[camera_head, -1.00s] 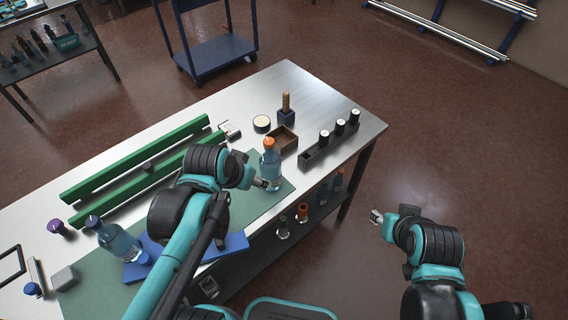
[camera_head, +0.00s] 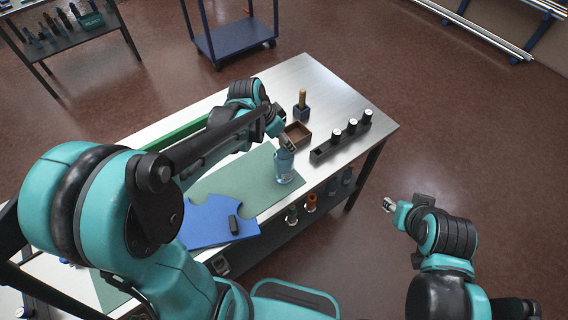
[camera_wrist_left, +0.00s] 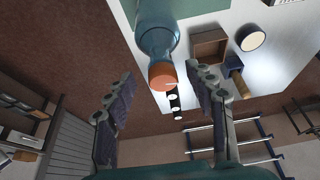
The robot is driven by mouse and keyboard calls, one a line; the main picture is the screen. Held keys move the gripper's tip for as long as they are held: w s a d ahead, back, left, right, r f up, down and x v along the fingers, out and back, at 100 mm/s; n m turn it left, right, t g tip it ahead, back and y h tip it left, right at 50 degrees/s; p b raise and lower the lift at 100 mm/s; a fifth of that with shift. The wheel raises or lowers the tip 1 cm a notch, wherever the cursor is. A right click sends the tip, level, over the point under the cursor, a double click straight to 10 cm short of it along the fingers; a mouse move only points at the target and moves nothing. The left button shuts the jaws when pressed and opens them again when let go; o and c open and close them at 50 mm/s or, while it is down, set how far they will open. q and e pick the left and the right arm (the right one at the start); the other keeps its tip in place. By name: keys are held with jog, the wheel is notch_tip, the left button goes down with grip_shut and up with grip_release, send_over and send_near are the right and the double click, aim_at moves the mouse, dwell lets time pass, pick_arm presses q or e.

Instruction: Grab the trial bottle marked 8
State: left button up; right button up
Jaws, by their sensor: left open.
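A clear blue bottle (camera_head: 284,168) stands upright on the green mat near the table's right front edge. In the left wrist view, the bottle (camera_wrist_left: 157,38) has an orange cap (camera_wrist_left: 162,75). No number can be read on it. My left gripper (camera_head: 287,146) is at the bottle's top in the head view. In the wrist view my left gripper (camera_wrist_left: 159,73) is open, with the cap appearing between its fingertips; contact cannot be told. My right gripper (camera_head: 388,205) hangs over the floor, right of the table; its jaws are too small to read.
A brown tray (camera_head: 297,133), a blue block with a wooden handle (camera_head: 302,108) and a black rack (camera_head: 325,153) with white-topped cylinders stand behind and right of the bottle. A blue piece (camera_head: 208,222) lies on the green mat (camera_head: 250,178). My left arm hides the table's left part.

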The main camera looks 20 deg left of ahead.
aim_at(284, 160)
pick_arm(q)
jog(key=b+x, duration=0.1)
jog(key=x, duration=0.4)
jog(key=shift+w+a, duration=0.1)
jog(key=shift+w, duration=0.1)
